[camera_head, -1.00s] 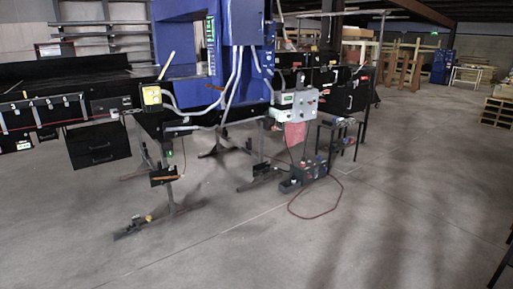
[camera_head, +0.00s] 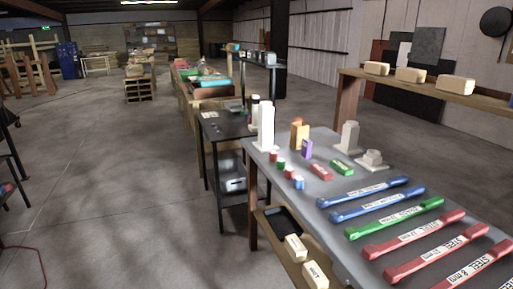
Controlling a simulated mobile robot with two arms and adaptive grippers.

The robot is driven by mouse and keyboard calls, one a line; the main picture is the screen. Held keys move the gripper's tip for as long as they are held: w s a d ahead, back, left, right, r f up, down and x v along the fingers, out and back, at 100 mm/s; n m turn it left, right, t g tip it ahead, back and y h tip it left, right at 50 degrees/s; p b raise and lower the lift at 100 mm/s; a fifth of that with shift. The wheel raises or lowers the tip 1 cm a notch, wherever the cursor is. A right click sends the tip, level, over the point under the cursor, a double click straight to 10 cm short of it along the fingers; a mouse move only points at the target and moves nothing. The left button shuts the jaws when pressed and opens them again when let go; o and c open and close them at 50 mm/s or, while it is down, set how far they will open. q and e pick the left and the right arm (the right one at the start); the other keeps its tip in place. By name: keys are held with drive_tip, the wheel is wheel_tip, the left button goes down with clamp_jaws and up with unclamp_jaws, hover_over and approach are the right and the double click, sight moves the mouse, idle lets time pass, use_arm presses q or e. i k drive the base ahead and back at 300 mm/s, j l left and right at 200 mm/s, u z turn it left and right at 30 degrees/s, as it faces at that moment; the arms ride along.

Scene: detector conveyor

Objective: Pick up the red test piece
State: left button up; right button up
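A grey-topped table (camera_head: 300,205) on the right holds several test pieces. Red wands labelled STEEL (camera_head: 437,258) lie side by side near its front right. A green wand (camera_head: 395,218) and blue wands (camera_head: 363,191) lie behind them. Smaller red pieces also stand or lie toward the far left of the table: a labelled red block (camera_head: 320,172) and a small red cylinder (camera_head: 288,173). I cannot tell which red one is meant. No gripper shows in the view, and all the pieces rest on the table.
White blocks (camera_head: 266,125), an orange block (camera_head: 299,134) and a green block (camera_head: 341,167) stand at the table's far end. A black table (camera_head: 225,126) adjoins it. A wooden shelf (camera_head: 425,84) with pale blocks is behind. Open floor (camera_head: 110,190) lies to the left.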

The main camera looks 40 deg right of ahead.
sight(274, 155)
drive_tip(key=i+l+z, duration=0.1)
drive_tip(key=i+z, duration=0.4)
drive_tip(key=i, duration=0.35)
drive_tip(key=i+j+z, duration=0.25)
drive_tip(key=i+z, duration=0.2)
drive_tip(key=i, duration=0.4)
drive_tip(key=i+j+z, duration=0.25)
drive_tip(key=i+z, duration=0.15)
drive_tip(key=i+j+z, duration=0.9)
drive_tip(key=j+z, duration=0.3)
